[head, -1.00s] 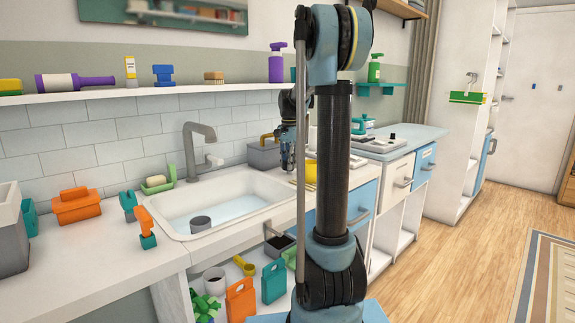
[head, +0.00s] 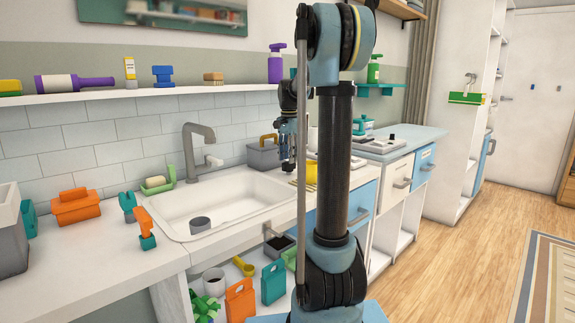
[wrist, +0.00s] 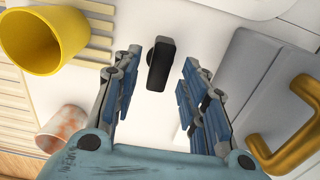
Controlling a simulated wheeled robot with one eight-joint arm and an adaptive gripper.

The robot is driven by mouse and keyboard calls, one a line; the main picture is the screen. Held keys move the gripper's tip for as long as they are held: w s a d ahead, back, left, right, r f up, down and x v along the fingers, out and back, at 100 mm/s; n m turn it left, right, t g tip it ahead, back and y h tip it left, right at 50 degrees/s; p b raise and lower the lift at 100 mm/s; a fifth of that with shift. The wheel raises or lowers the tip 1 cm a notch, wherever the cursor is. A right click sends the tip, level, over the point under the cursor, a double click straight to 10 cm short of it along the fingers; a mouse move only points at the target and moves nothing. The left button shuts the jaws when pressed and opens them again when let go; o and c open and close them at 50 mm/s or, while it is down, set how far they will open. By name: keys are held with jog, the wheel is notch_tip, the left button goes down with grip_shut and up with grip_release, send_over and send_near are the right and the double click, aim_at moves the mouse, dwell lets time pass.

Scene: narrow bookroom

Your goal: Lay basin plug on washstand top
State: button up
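A small black object (wrist: 160,64), which looks like the basin plug, lies on the pale washstand top (wrist: 150,110) in the wrist view. My gripper (wrist: 157,80) has its two blue-grey fingers spread on either side of it, with clear gaps and no visible contact. In the head view my gripper (head: 287,166) hangs, pointing down, by the basin's far right corner; the plug cannot be made out there. The white basin (head: 240,212) holds a grey cup (head: 200,224) and shows no blue water.
A yellow cup (wrist: 45,40) and a stained whitish cup (wrist: 62,130) stand by a slatted rack (wrist: 95,28) left of my gripper. A grey caddy (wrist: 250,90) with a yellow handle is close on the right. A grey tap (head: 190,150) rises behind the basin.

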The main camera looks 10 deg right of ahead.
notch_tip(320, 180, up, 9)
jog(key=shift+f, duration=0.2)
dwell(0.4)
